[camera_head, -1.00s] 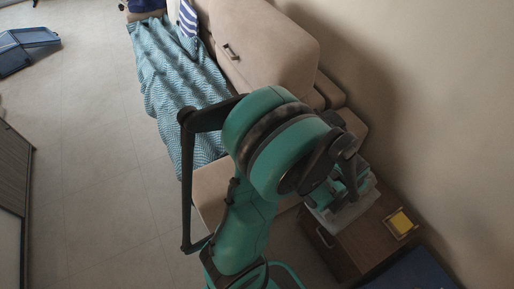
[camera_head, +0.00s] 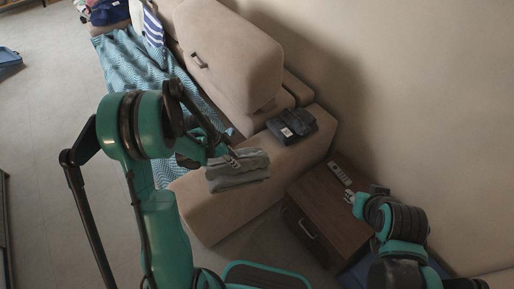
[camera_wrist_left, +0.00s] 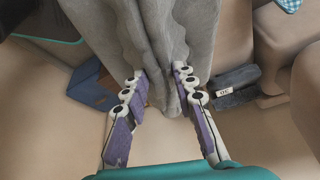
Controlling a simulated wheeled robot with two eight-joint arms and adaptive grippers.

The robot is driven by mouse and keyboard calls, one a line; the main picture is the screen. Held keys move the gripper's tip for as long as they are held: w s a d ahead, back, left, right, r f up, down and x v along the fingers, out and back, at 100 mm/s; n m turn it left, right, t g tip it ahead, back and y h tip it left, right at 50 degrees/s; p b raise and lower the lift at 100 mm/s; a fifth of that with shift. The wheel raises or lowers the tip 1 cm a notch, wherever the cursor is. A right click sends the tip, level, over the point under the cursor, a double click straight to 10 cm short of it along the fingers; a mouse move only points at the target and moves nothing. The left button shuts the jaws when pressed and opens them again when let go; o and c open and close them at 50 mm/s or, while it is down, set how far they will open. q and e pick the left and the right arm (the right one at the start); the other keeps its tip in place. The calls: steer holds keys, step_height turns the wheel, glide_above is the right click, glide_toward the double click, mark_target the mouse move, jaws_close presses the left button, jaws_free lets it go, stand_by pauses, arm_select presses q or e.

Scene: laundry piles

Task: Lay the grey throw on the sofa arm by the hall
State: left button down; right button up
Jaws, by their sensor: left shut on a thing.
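My left gripper (camera_head: 231,156) is shut on the grey throw (camera_head: 240,175), a soft folded bundle, above the near sofa arm (camera_head: 215,213). I cannot tell whether the throw touches the arm. In the left wrist view the grey throw (camera_wrist_left: 150,35) hangs in folds between the two purple-padded fingers of the left gripper (camera_wrist_left: 160,85). A dark folded item with a white label (camera_head: 292,125) lies farther back on the sofa arm; it also shows in the wrist view (camera_wrist_left: 236,85). My right gripper (camera_head: 350,197) is over the small cabinet's right side; its fingers are too small to read.
The small wooden cabinet (camera_head: 325,212) stands right of the sofa arm, with a pale remote-like object (camera_head: 340,173) on top. A teal patterned blanket (camera_head: 125,62) covers part of the sofa seat. Large back cushions (camera_head: 225,50) rise behind.

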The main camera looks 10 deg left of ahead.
arm_select(q)
steer(key=shift+w+a+f+m, duration=0.1)
steer(key=shift+a+m, duration=0.15)
steer(key=shift+m, duration=0.05)
steer(key=a+f+b, duration=0.1)
steer(key=a+f, duration=0.1)
steer(key=a, duration=0.1)
steer(key=w+a+f+b, duration=0.1)
steer(key=a+f, duration=0.1)
steer(key=a, duration=0.2)
steer(key=w+a+f+b, duration=0.1)
steer(key=a+f, duration=0.1)
steer(key=a, duration=0.2)
steer(key=shift+w+f+b, duration=0.15)
steer(key=shift+f+b, duration=0.25)
step_height(320, 180, down, 4)
steer(key=shift+b, duration=0.95)
steer(key=c, duration=1.6)
jaws_free()
steer(key=shift+f, duration=0.2)
steer(key=shift+c, duration=0.2)
steer(key=o, duration=0.4)
steer(key=shift+o, duration=0.2)
steer(key=shift+r, duration=0.1)
steer(key=shift+r, duration=0.1)
